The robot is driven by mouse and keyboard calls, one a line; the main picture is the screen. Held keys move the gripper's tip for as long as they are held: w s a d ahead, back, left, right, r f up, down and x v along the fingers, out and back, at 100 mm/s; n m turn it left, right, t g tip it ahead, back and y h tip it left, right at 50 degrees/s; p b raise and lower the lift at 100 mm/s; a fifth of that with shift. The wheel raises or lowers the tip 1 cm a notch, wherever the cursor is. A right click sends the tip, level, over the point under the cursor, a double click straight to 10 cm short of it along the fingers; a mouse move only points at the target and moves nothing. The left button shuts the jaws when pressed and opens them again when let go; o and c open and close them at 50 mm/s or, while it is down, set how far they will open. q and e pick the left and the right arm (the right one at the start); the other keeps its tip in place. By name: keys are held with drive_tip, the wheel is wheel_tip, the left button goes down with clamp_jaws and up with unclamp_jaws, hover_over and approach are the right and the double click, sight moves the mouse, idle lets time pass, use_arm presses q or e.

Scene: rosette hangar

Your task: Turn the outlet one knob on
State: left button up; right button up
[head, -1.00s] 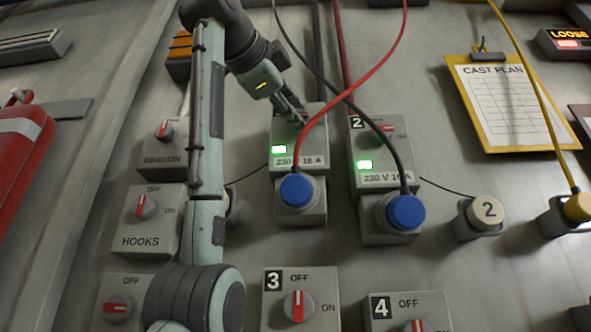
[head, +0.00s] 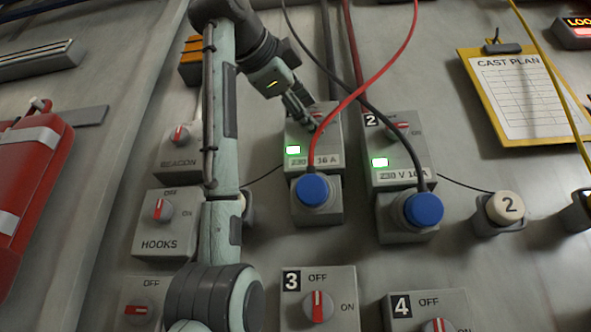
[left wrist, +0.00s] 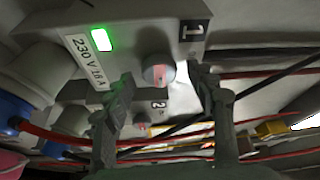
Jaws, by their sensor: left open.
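The outlet one box (head: 330,158) is grey, with a lit green lamp (head: 293,150) and a "230 V 16 A" label. In the left wrist view the box (left wrist: 150,35) carries a "1" plate, and its round knob (left wrist: 158,72) shows a red mark. My left gripper (head: 312,119) is at the upper part of this box in the head view and largely hides the knob there. In the left wrist view the open fingers (left wrist: 161,84) stand on either side of the knob; I cannot tell whether they touch it. My right gripper is not in view.
A blue plug (head: 312,190) with a red cable sits below outlet one. The outlet two box (head: 408,155) stands close on the right, its lamp green, with a black cable. Red and black cables cross near my gripper. Beacon and hooks (head: 163,230) boxes stand left.

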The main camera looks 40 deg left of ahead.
use_arm(q)
drive_tip(key=s+d, duration=0.1)
drive_tip(key=s, duration=1)
drive_tip(key=shift+s+d+f, duration=0.15)
drive_tip(key=shift+d+f, duration=0.25)
